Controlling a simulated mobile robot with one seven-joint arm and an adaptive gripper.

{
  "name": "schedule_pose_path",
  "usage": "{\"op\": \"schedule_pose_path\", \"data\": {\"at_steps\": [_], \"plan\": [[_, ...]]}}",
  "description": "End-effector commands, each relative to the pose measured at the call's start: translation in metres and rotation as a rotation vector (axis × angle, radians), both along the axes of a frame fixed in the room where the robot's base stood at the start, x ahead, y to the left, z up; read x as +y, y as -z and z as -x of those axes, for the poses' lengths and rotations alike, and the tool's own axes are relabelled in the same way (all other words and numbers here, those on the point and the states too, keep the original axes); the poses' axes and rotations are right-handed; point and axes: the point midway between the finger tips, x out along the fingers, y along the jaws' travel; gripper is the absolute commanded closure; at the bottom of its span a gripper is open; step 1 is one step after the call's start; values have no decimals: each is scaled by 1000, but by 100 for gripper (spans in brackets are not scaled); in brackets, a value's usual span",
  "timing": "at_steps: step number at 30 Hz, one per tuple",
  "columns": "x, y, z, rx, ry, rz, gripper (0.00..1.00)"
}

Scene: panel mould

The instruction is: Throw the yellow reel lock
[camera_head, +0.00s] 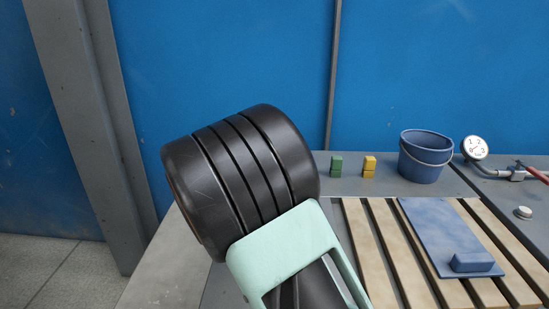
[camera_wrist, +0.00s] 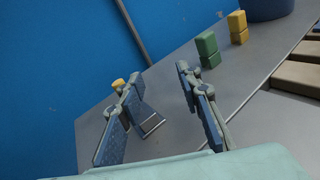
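In the wrist view a small yellow rounded piece (camera_wrist: 118,84) shows just behind the tip of the left finger. It may be the reel lock's handle, but the finger covers most of what is around it. I cannot tell whether the left finger touches the yellow piece. In the head view my own arm hides the fingers and this spot.
A green block (camera_head: 336,166) and a yellow block (camera_head: 369,167) stand on the grey bench (camera_wrist: 172,80). Behind and right are a blue bucket (camera_head: 424,160) and a gauge (camera_head: 475,148). A blue panel (camera_head: 440,230) lies on wooden slats (camera_head: 358,232). A blue wall (camera_head: 240,60) stands behind.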

Motion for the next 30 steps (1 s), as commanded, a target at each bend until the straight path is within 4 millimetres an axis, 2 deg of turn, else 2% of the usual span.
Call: {"op": "schedule_pose_path", "data": {"at_steps": [1,3,6,8,13,24,30], "plan": [[22,8,-1,-2,-50,58,68],[44,12,-1,-5,-103,117,68],[60,14,-1,-10,-142,158,68],[64,14,-3,-12,-153,169,68],[57,15,-20,-13,-153,171,68],[30,15,-82,-13,-152,170,68],[24,14,-99,-12,-153,170,68]]}}
